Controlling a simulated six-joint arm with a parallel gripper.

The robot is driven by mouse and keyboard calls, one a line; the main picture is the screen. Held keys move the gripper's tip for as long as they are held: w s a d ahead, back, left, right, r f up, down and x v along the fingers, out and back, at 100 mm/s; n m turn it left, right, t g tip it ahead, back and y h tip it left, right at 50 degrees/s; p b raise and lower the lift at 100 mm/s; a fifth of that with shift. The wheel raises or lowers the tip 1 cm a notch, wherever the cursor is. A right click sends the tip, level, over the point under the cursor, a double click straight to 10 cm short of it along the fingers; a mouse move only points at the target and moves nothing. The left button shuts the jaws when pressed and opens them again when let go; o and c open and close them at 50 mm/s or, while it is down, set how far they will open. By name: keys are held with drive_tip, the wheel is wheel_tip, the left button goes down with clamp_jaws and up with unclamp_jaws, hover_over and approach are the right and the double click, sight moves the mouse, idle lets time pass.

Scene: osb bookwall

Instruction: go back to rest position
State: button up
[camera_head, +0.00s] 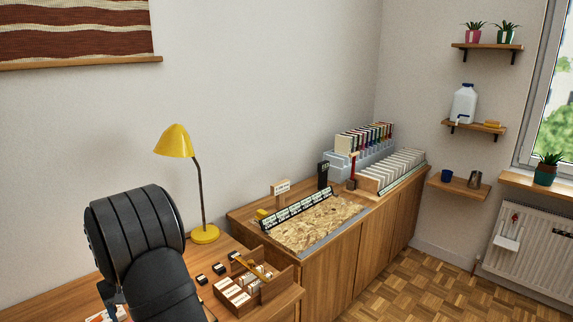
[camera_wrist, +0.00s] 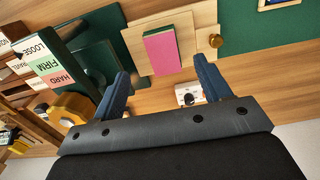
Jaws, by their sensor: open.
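My gripper (camera_wrist: 160,68) shows in the wrist view as two blue fingers spread wide apart, with nothing between them. It is open and empty above a wooden desk surface. A pink block (camera_wrist: 162,52) lies on a pale wooden board (camera_wrist: 195,20) beyond the fingertips. In the head view my black arm rises at the lower left, and the fingers cannot be made out there.
A yellow lamp (camera_head: 204,234) stands close to the right of my arm. A wooden organizer box (camera_head: 262,297) and small black items lie on the desk. A cabinet (camera_head: 335,265) carries an OSB panel (camera_head: 318,222) and book rows. Floor (camera_head: 425,285) at right is clear.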

wheel_tip(320, 180, down, 10)
wheel_tip(320, 180, up, 11)
drive_tip(key=s+d+f, duration=0.2)
drive_tip(key=s+d, duration=0.2)
drive_tip(key=s, duration=0.3)
drive_tip(key=s+d+f, duration=0.2)
drive_tip(key=s+d, duration=0.2)
drive_tip(key=s, duration=0.3)
drive_tip(key=s+a+f, duration=0.1)
drive_tip(key=a+f, duration=0.1)
drive_tip(key=a, duration=0.1)
drive_tip(key=s+a+f, duration=0.2)
drive_tip(key=a, duration=0.1)
drive_tip(key=s+a+f, duration=0.1)
drive_tip(key=a, duration=0.2)
drive_tip(key=shift+s+a+f, duration=0.3)
drive_tip(key=shift+f, duration=0.1)
drive_tip(key=f, duration=0.2)
drive_tip(key=a+f, duration=0.1)
drive_tip(key=shift+s, duration=0.25)
drive_tip(key=shift+f, duration=0.75)
